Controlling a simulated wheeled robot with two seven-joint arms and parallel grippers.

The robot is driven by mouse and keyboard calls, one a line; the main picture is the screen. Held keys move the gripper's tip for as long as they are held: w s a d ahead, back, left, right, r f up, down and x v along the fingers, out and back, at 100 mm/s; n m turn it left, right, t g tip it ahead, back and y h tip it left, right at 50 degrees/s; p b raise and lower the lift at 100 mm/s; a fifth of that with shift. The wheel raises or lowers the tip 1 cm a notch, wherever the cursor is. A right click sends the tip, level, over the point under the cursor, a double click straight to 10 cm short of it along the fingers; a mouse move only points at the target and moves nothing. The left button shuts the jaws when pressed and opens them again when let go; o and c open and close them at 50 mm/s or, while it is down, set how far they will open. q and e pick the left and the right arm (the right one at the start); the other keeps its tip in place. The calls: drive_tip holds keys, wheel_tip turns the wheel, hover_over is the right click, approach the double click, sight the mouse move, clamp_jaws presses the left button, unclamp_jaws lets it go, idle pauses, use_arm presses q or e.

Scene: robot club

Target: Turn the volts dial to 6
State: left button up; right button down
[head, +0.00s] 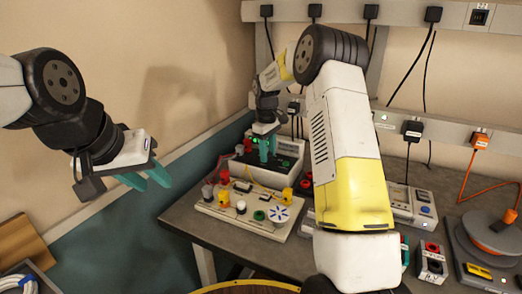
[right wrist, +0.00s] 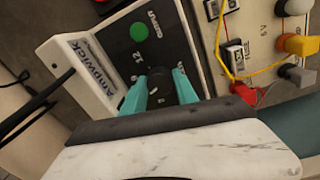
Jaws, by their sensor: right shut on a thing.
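The power supply (head: 291,148) is a dark-faced box with a pale case at the back left of the bench. In the right wrist view, its panel (right wrist: 108,42) carries a green round part (right wrist: 138,32), a printed 12 and the black dial (right wrist: 160,84). My right gripper (head: 267,151) is at the panel, its teal fingers on both sides of the dial; in the right wrist view the gripper (right wrist: 160,92) is shut on it. The dial's pointer and the number it faces are not clear. My left gripper (head: 147,180) is open and empty, left of the bench.
A pale board (head: 232,211) with coloured terminals, wires and a small fan stands just in front of the supply. Meters and a cable reel (head: 490,240) are on the right. My right arm hides the bench's middle. Open space surrounds the left gripper.

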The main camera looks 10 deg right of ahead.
drive_tip(key=c, duration=0.9)
unclamp_jaws()
drive_tip(key=shift+c, duration=0.2)
wheel_tip(320, 180, up, 8)
drive_tip(key=shift+s+a+f, duration=0.15)
